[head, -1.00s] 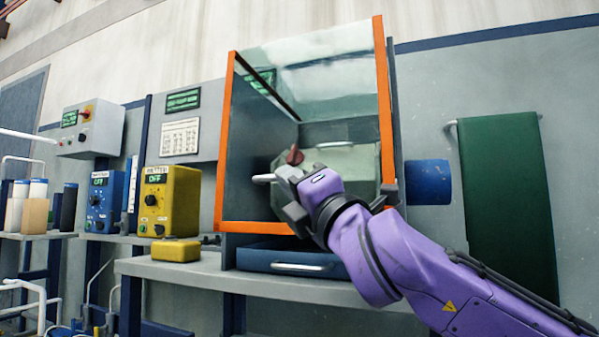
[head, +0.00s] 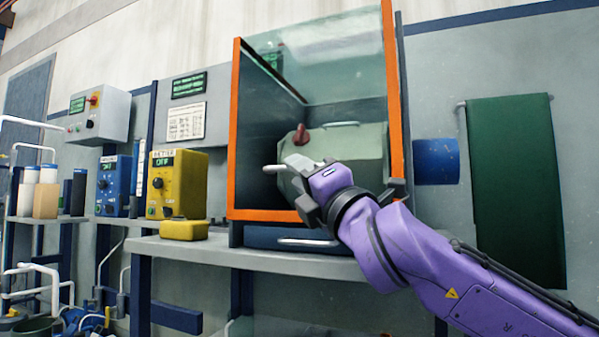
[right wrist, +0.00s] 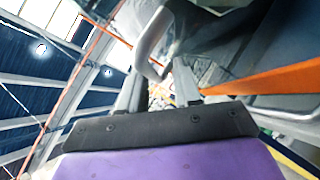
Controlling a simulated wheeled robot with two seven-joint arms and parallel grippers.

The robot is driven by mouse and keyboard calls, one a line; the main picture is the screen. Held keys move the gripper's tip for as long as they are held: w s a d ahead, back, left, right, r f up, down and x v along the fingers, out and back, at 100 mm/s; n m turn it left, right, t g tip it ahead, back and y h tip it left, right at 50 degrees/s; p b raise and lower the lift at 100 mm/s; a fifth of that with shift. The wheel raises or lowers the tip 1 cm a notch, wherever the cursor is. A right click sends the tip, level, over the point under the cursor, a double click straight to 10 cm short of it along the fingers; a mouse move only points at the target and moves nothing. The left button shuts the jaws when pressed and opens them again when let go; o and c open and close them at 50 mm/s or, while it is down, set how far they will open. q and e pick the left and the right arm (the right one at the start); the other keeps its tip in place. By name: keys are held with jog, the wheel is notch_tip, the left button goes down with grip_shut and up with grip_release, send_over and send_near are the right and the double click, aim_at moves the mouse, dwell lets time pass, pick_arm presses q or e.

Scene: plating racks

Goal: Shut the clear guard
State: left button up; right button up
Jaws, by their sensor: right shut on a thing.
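The clear guard (head: 345,60) shows as a see-through pane at the top of an orange-edged cabinet opening. How far it covers the opening is hard to tell. My right gripper (head: 297,180) is at the lower middle of the opening, shut on a pale bar handle (head: 278,168). In the right wrist view, the curved handle (right wrist: 150,45) passes between the fingers of my right gripper (right wrist: 158,85). The fingers hide part of the handle, so where it joins the guard is not clear. My left gripper is not in view.
Behind the gripper, inside the cabinet, is a grey-green box (head: 355,150) with a red knob (head: 301,135). A blue drawer (head: 290,238) is below. Yellow (head: 178,183) and blue (head: 112,185) control units stand left. A green cloth (head: 515,190) hangs right.

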jog(key=shift+w+d+f, duration=0.15)
jog(key=shift+w+d, duration=0.1)
jog(key=shift+w, duration=0.05)
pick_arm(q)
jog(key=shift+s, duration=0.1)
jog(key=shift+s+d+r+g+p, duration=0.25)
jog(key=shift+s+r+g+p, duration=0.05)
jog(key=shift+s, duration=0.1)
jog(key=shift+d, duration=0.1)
pick_arm(e)
jog(key=v, duration=1)
jog(key=shift+s, duration=0.45)
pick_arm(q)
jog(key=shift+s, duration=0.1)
pick_arm(e)
jog(key=shift+a, duration=0.15)
